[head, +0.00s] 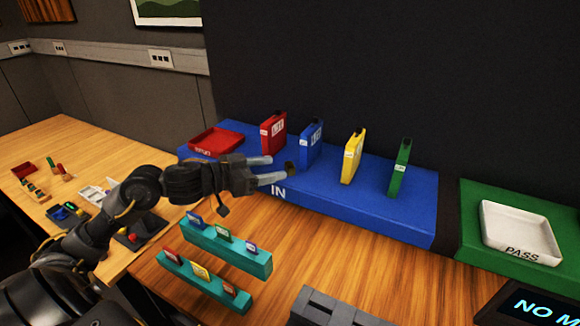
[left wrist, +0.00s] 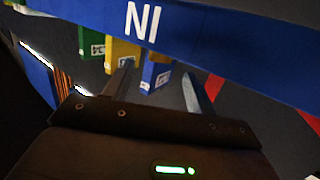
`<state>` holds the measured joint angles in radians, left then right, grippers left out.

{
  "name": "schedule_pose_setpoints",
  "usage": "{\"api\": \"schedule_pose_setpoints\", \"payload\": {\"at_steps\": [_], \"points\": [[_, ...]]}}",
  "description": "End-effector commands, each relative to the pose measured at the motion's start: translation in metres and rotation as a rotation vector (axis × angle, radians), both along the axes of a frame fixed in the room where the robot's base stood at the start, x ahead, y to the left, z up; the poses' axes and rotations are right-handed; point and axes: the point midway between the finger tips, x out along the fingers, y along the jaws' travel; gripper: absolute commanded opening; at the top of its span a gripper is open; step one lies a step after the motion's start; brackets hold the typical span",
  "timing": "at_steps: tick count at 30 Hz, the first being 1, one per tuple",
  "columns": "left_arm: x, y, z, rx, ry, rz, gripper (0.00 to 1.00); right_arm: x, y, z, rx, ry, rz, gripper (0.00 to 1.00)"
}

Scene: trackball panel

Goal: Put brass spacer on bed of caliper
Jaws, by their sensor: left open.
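My left gripper (head: 277,168) is open, with its fingertips over the front left of the blue IN platform (head: 380,222). A small dark brownish piece (head: 290,168) shows just beyond the fingertips; I cannot tell whether it is the brass spacer or whether the fingers touch it. In the left wrist view, the fingers (left wrist: 158,72) are apart, with a blue upright block (left wrist: 155,75) showing behind the gap. A dark grey slotted block (head: 335,310) at the bottom edge may be part of the caliper; most of it is cut off. My right gripper is not in view.
Red (head: 274,133), blue (head: 311,144), yellow (head: 353,157) and green (head: 400,168) upright blocks stand on the platform beside a red tray (head: 215,141). Teal racks (head: 228,249) stand in front. A white PASS tray (head: 520,232) and a dark display (head: 535,305) are right.

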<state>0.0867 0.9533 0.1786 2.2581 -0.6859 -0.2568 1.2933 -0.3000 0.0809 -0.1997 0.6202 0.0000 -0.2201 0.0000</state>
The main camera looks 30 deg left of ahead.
Motion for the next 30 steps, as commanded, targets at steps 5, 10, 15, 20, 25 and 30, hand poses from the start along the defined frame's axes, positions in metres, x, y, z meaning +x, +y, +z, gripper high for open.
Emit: {"api": "schedule_pose_setpoints", "payload": {"at_steps": [5,10,15,20,25,30], "points": [[0.023,-0.015,0.001,-0.006,-0.001,0.0,0.56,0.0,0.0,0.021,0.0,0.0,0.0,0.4],[0.035,-0.022,-0.004,-0.001,-0.002,-0.001,0.56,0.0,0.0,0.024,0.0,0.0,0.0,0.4],[0.036,-0.023,-0.006,0.001,-0.001,0.0,0.56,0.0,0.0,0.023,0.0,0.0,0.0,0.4],[0.036,-0.022,-0.006,0.001,-0.001,0.0,0.43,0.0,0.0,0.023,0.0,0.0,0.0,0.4],[0.036,-0.022,-0.006,0.001,-0.001,0.0,0.21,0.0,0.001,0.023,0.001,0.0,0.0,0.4],[0.036,-0.022,-0.006,0.001,-0.001,0.0,0.06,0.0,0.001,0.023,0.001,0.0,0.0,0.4]]}}
